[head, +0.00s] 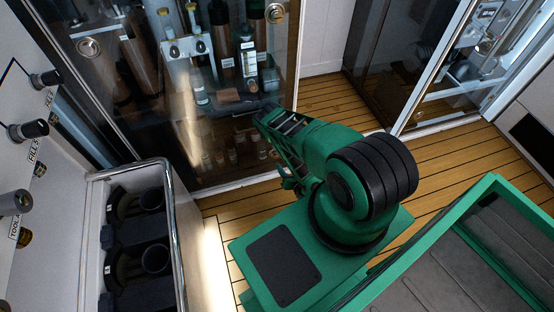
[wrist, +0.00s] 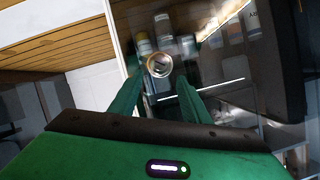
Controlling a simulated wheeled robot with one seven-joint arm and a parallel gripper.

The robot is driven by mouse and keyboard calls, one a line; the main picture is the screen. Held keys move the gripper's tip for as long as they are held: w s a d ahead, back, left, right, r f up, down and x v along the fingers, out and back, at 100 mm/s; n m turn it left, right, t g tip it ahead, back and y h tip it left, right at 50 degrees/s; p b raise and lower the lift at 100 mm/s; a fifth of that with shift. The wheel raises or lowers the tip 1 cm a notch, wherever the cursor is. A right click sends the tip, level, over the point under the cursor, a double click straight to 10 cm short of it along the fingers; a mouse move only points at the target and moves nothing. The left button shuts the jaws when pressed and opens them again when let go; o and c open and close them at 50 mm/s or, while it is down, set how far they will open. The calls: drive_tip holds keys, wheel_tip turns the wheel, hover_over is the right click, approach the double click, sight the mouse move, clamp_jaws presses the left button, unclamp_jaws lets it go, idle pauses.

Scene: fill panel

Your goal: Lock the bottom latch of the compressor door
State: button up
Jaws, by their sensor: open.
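The compressor door (head: 225,140) is a dark glass panel in a pale frame, with bottles and copper-coloured cylinders behind it; its glass also fills much of the wrist view (wrist: 250,90). A round metal latch (wrist: 159,64) shows in the wrist view between the finger ends of my gripper (wrist: 160,80). I cannot tell whether the fingers touch it, or whether it is locked. In the head view my gripper (head: 268,116) is close in front of the lower right of the door and is open. Two other round latches (head: 88,46) (head: 274,12) sit higher on the door frame.
A panel with labelled knobs (head: 28,130) and a metal-railed bin (head: 172,230) holding black parts stand at the left. Another glass-fronted cabinet (head: 440,80) is at the right. Wooden floor (head: 330,100) is clear between the two cabinets.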

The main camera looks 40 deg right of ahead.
sight(277, 157)
drive_tip(key=x, duration=1)
drive_tip(key=c, duration=1)
